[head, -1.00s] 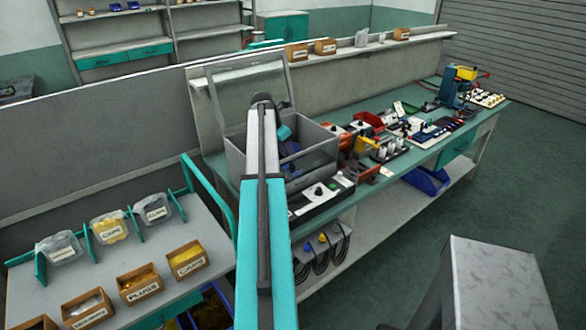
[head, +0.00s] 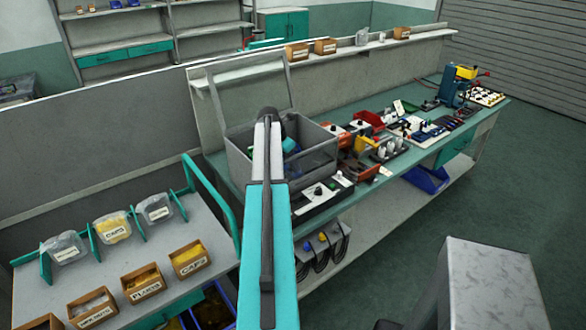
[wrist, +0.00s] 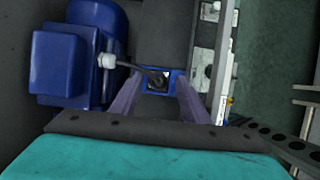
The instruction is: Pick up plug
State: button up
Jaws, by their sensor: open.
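In the wrist view my gripper (wrist: 158,90) is open, its two purple-grey fingers reaching forward, one on each side of a small blue square piece (wrist: 174,76). A dark cable end (wrist: 155,75), which looks like the plug, lies at the blue piece between the fingers; I cannot tell whether it sits in it or over it. Its cable runs left to a pale gland (wrist: 108,61) on a blue motor-like body (wrist: 62,62). No finger clearly touches the plug. In the head view my arm hides the gripper and plug inside the grey open-lidded box (head: 318,158).
The box's raised clear lid (head: 245,95) stands behind my arm. A black and white control panel (head: 318,193) is at the box's front. The green bench (head: 425,150) carries several fixtures to the right. A cart (head: 85,275) with labelled bins is at left.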

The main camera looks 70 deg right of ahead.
grip_shut()
jog(key=shift+r, duration=0.15)
dwell(0.4)
notch_tip(320, 180, up, 10)
jog(key=b, duration=0.3)
dwell(0.4)
dwell(0.5)
